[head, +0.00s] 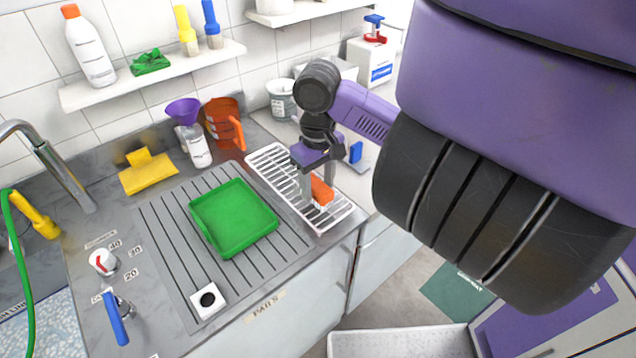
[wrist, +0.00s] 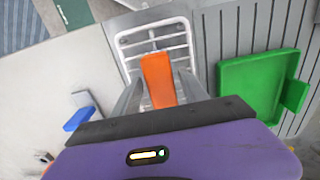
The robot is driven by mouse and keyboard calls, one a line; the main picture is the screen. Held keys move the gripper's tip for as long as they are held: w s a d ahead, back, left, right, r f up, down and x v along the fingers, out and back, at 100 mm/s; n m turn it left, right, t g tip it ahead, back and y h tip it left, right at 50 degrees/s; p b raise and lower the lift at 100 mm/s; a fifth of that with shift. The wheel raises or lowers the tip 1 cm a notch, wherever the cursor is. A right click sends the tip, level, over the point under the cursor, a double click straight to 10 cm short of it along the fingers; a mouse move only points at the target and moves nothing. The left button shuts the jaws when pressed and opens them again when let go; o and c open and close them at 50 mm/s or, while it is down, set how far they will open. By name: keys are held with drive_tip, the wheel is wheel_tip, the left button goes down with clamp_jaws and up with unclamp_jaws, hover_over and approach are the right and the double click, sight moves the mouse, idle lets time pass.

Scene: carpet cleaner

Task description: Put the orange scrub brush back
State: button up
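The orange scrub brush (head: 321,191) is at the white wire rack (head: 266,158) on the right end of the counter. My gripper (head: 314,188) points down over the rack, with its fingers around the brush. In the wrist view, the orange brush (wrist: 158,80) lies between the two grey fingers of my gripper (wrist: 160,76), and the rack's bars (wrist: 150,34) show beyond it. The fingertips are close to the brush's sides. I cannot tell whether they press on it, or whether the brush rests on the rack. Its underside is hidden.
A green tray (head: 232,218) sits on the ribbed drainer left of the rack. An orange jug (head: 222,122), a bottle with a purple funnel (head: 190,140) and a yellow object (head: 148,172) stand behind. A blue-handled item (head: 355,153) lies right of my gripper.

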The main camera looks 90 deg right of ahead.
drive_tip(key=shift+o, duration=0.4)
wheel_tip(320, 180, up, 8)
drive_tip(key=shift+f+p, duration=0.1)
drive_tip(key=shift+p, duration=0.45)
drive_tip(key=shift+s, duration=0.1)
